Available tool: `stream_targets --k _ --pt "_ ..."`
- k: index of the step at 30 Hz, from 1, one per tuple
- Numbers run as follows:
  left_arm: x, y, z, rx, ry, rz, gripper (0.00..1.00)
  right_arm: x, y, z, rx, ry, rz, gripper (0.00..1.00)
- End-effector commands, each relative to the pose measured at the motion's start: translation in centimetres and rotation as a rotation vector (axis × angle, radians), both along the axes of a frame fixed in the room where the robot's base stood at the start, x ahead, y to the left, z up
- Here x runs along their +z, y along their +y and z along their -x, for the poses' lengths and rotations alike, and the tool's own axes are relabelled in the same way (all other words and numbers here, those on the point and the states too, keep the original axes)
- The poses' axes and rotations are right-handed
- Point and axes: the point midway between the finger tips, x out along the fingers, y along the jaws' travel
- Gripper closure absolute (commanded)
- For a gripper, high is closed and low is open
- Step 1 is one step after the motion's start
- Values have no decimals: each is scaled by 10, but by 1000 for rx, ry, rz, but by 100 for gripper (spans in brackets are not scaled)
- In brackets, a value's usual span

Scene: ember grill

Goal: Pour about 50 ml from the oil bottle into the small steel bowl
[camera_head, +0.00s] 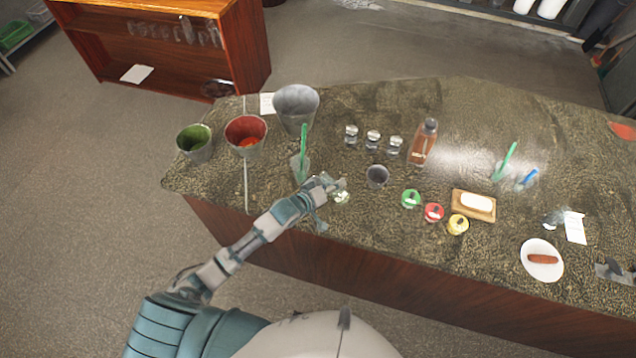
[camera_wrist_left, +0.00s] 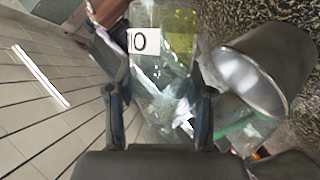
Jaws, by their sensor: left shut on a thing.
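In the left wrist view the bottle sits between the two fingers (camera_wrist_left: 160,110). In the head view only a small clear part of the bottle (camera_head: 342,197) shows past the hand; its tilt is hard to tell. The small steel bowl (camera_head: 377,176) stands on the counter just right of the hand, apart from it. My right gripper is out of view.
Green, red and grey buckets (camera_head: 296,100) stand at the counter's left. Several small jars, an amber bottle (camera_head: 424,142) and green, red and yellow-lidded pots (camera_head: 433,212) surround the bowl. A clear container with a green handle (camera_head: 303,150) stands behind the hand.

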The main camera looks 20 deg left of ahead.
Motion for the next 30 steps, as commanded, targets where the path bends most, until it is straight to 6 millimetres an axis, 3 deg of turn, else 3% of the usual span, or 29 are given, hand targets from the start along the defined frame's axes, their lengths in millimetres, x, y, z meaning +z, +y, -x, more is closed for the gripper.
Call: stream_targets --k 15,21,30 --pt "-14 -27 8 0 -204 -611 99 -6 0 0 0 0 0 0" --pt "-28 -32 9 -2 -244 -726 99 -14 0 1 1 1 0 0" --pt "-29 -32 9 -1 -257 -763 99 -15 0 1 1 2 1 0"
